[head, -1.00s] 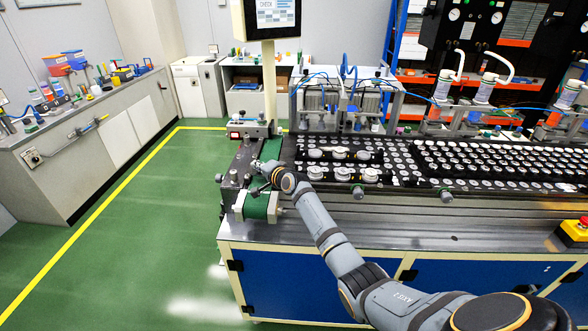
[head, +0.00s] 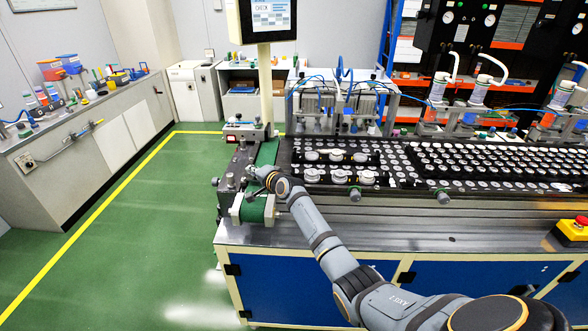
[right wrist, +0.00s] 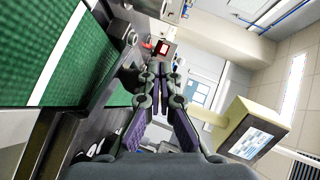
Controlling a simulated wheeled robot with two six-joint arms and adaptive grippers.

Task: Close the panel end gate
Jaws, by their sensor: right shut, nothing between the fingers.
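My right gripper (head: 250,175) is over the left end of the line, above the short green belt (head: 257,209). In the right wrist view my right gripper (right wrist: 161,72) has its two fingers together with nothing between them. The green belt (right wrist: 45,60) fills the left of that view, with a white stripe across it. A dark metal end unit with knobs (head: 230,182) stands just left of the gripper in the head view. I cannot tell the end gate apart from this unit, nor how far open it is. Contact with the gripper cannot be made out. My left gripper is not in view.
A small device with a red display (head: 233,137) stands behind the gripper; it also shows in the right wrist view (right wrist: 165,48). A monitor (head: 268,18) hangs on a post behind. Black trays of round parts (head: 340,157) lie right of the belt. Green floor is free on the left.

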